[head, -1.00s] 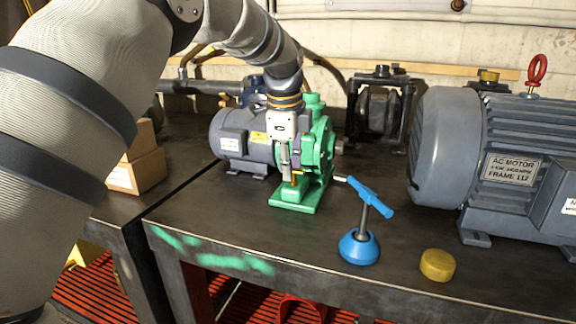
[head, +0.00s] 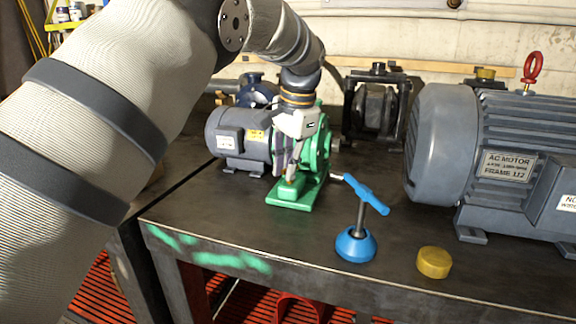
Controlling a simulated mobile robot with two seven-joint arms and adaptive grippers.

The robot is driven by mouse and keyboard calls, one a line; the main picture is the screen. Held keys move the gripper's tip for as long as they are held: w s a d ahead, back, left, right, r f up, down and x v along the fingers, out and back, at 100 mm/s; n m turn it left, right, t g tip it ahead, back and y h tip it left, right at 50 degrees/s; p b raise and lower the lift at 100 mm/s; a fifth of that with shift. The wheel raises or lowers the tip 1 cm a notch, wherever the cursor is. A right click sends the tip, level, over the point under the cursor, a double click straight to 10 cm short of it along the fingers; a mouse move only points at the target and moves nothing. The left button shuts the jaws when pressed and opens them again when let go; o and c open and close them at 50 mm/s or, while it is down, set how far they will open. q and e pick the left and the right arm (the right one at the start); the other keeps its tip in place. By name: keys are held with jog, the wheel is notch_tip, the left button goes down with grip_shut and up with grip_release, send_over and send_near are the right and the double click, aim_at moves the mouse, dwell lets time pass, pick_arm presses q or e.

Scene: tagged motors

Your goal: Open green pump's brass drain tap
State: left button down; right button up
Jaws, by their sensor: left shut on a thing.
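The green pump (head: 317,150) stands on the dark metal bench, joined to a grey motor (head: 238,140) at its left. My left gripper (head: 290,176) reaches down in front of the pump's lower body, close above its green foot. It is shut on the brass drain tap, a small yellowish bit of which (head: 289,182) shows at the fingertips. The fingers hide most of the tap, so its handle angle cannot be told. My right gripper is not in view.
A blue T-handled tool with a round base (head: 357,245) and a brass-coloured cap (head: 434,263) stand near the bench's front edge. A large grey AC motor (head: 490,150) fills the right. A dark machine (head: 377,105) stands behind.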

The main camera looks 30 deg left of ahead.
pick_arm(q)
jog(key=n, duration=0.3)
jog(key=shift+w+g+b, duration=0.15)
jog(key=shift+g+b, duration=0.15)
jog(key=shift+b, duration=0.05)
jog(key=shift+d+r+n+g+b, duration=0.15)
jog(key=shift+n+g+b, duration=0.15)
jog(key=shift+n, duration=1.4)
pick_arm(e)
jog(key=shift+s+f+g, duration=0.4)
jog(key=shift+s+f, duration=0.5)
pick_arm(q)
jog(key=c, duration=1.7)
grip_release()
notch_tip(320, 180, up, 7)
jog(key=d, duration=0.1)
jog(key=shift+d, duration=0.2)
jog(key=shift+w, duration=0.1)
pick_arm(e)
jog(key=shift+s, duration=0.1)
